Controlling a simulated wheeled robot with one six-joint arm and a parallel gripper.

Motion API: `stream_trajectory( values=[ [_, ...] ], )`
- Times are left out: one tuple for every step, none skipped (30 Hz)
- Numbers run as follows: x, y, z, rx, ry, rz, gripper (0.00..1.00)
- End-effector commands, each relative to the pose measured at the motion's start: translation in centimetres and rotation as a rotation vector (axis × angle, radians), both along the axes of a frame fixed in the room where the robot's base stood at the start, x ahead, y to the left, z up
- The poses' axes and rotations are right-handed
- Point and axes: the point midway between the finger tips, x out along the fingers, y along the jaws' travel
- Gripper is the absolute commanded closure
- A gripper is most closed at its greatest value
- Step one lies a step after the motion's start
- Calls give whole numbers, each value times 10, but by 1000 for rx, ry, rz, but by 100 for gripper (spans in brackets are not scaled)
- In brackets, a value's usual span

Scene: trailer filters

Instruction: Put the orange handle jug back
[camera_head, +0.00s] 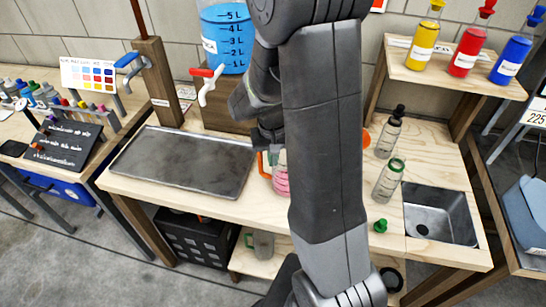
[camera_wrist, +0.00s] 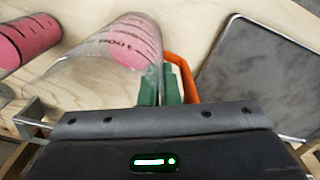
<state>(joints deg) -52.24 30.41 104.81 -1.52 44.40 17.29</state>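The orange handle jug is a clear vessel with pink contents and dark markings. In the head view its pink body (camera_head: 281,181) shows on the wooden bench, partly hidden by my arm, with its orange handle (camera_head: 264,164) to the left. In the wrist view the clear jug (camera_wrist: 112,48) is close, left of centre, with the orange handle (camera_wrist: 181,70) on its right. My gripper (camera_wrist: 162,84) has its green fingers right at the handle. I cannot tell whether they are closed on it. In the head view my gripper is mostly hidden behind my arm.
A grey metal tray (camera_head: 185,163) lies left on the bench. A blue container (camera_head: 226,40) with a tap stands behind. Clear bottles (camera_head: 388,181) and a sink (camera_head: 438,214) are right. Coloured bottles stand on a shelf (camera_head: 455,82). Another pink marked cylinder (camera_wrist: 22,44) is at the wrist view's left.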

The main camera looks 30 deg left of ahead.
Motion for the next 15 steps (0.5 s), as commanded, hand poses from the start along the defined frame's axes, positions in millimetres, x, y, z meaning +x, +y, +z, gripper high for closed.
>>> stream_trajectory(
  values=[
    [0, 0, 0, 1, -1, 0, 100],
    [0, 0, -1, 1, -1, 0, 100],
    [0, 0, -3, 1, -1, 0, 100],
    [0, 0, -4, 0, 0, 0, 100],
    [0, 0, -3, 0, 0, 0, 94],
    [0, 0, -3, 0, 0, 0, 86],
    [0, 0, -3, 0, 0, 0, 80],
    [0, 0, -3, 0, 0, 0, 76],
    [0, 0, -3, 0, 0, 0, 76],
    [0, 0, -3, 0, 0, 0, 76],
    [0, 0, -3, 0, 0, 0, 76],
    [0, 0, -3, 0, 0, 0, 76],
    [0, 0, -3, 0, 0, 0, 76],
    [0, 0, -3, 0, 0, 0, 76],
    [0, 0, -3, 0, 0, 0, 76]
  ],
)
